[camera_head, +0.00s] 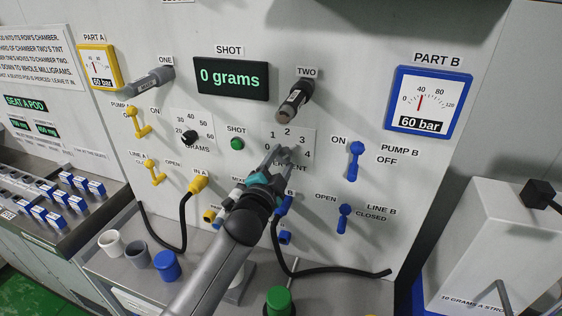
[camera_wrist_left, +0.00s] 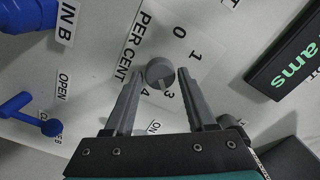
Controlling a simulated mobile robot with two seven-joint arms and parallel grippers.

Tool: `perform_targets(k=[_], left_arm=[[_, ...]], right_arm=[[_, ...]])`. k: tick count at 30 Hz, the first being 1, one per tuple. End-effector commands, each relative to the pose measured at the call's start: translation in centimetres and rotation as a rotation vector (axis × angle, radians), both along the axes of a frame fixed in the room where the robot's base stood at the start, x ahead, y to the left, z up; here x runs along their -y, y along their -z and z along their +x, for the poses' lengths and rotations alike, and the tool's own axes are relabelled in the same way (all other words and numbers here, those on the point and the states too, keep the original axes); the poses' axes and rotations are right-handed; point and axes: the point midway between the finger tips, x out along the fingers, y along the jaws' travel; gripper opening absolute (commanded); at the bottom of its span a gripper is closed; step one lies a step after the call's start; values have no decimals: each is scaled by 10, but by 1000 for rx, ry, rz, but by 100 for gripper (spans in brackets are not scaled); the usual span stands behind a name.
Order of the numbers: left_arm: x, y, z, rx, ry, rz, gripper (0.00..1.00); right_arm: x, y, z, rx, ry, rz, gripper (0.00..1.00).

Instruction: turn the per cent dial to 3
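The per cent dial is a round grey knob (camera_wrist_left: 160,73) on a pale plate (camera_head: 305,140) marked 0 to 4. In the head view my left gripper (camera_head: 284,156) covers most of the knob and part of the word below it. In the left wrist view, my left gripper (camera_wrist_left: 160,76) is open, with one finger on each side of the knob and a gap on both sides. The 0, 1, 3 and 4 show around the knob there; the 2 is not clear. I cannot tell which number the knob points to. My right gripper is not in view.
A shot display (camera_head: 231,78) reads 0 grams. The grams dial (camera_head: 188,137), a green shot button (camera_head: 237,143) and the blue pump B lever (camera_head: 355,160) surround the per cent dial. Black hoses (camera_head: 185,225) hang below. Cups (camera_head: 166,265) stand on the ledge.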

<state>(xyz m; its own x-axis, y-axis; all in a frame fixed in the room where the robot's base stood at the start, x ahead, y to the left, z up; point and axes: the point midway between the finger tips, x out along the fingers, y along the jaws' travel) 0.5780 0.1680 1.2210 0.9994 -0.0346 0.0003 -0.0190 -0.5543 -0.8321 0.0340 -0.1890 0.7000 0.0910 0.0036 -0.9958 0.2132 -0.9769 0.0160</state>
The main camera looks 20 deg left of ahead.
Motion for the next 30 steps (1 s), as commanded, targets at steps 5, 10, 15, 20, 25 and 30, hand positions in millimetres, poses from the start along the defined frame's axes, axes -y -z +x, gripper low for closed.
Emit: perform_targets(k=[5,10,15,20,25,30], left_arm=[[0,0,0,0,0,-1,76],[0,0,0,0,0,-1,76],[0,0,-3,0,0,-1,76],[-1,1,-19,-1,0,-1,76],[-2,2,-45,-1,0,0,76],[-3,1,-74,-1,0,-1,76]], right_arm=[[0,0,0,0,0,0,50],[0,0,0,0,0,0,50],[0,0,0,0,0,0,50],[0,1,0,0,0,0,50],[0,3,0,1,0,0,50],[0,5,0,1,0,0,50]])
